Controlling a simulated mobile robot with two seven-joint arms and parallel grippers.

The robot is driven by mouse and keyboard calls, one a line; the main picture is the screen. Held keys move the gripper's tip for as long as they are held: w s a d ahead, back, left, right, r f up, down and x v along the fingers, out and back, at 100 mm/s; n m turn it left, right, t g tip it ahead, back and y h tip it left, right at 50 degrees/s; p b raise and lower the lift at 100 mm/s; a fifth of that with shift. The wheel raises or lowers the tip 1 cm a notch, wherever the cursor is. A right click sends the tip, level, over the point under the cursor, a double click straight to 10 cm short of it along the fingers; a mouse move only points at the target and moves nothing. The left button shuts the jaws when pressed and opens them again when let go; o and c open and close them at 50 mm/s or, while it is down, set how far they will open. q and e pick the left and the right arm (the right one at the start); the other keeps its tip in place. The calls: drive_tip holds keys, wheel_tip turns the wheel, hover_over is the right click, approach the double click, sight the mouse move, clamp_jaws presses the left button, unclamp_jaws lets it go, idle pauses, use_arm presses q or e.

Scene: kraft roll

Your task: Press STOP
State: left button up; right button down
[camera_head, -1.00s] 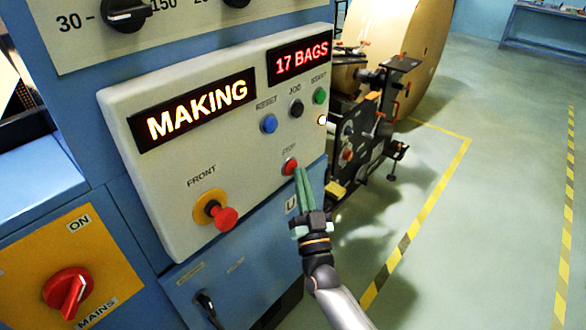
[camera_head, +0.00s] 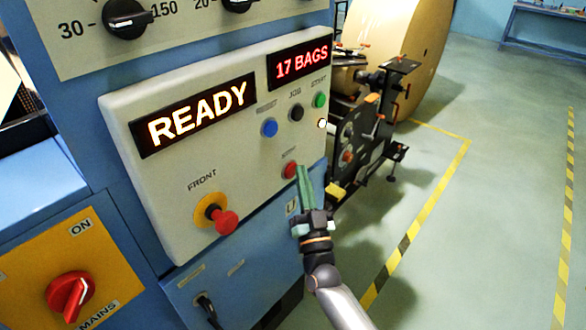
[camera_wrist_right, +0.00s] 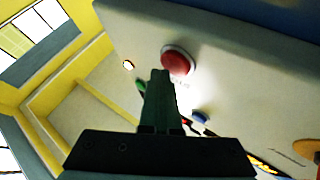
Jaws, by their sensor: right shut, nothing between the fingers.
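The red STOP button (camera_head: 290,170) is on the lower right of the pale control panel (camera_head: 170,208). In the right wrist view the red button (camera_wrist_right: 178,60) shows just above and to the right of my fingertips. My right gripper (camera_head: 301,170) is shut and empty, its green fingers pointing up at the panel beside the button. In the right wrist view the shut fingers (camera_wrist_right: 160,76) end close to the button; I cannot tell whether they touch it. The status display (camera_head: 196,114) reads READY. My left gripper is not in view.
Blue RESET (camera_head: 269,127), black JOG (camera_head: 296,112) and green START (camera_head: 319,100) buttons sit above STOP. A red FRONT mushroom button (camera_head: 226,222) juts out lower left. The counter (camera_head: 301,61) reads 17 BAGS. A large kraft roll (camera_head: 408,45) stands behind. The floor at right is clear.

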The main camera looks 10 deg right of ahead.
drive_tip(key=shift+s+a, duration=0.25)
drive_tip(key=shift+s, duration=0.4)
drive_tip(key=shift+f, duration=0.1)
drive_tip(key=shift+p, duration=0.3)
drive_tip(key=s+d+p, duration=0.2)
drive_tip(key=s+d, duration=0.1)
drive_tip(key=s, duration=0.1)
drive_tip(key=shift+d, duration=0.15)
drive_tip(key=shift+w, duration=0.1)
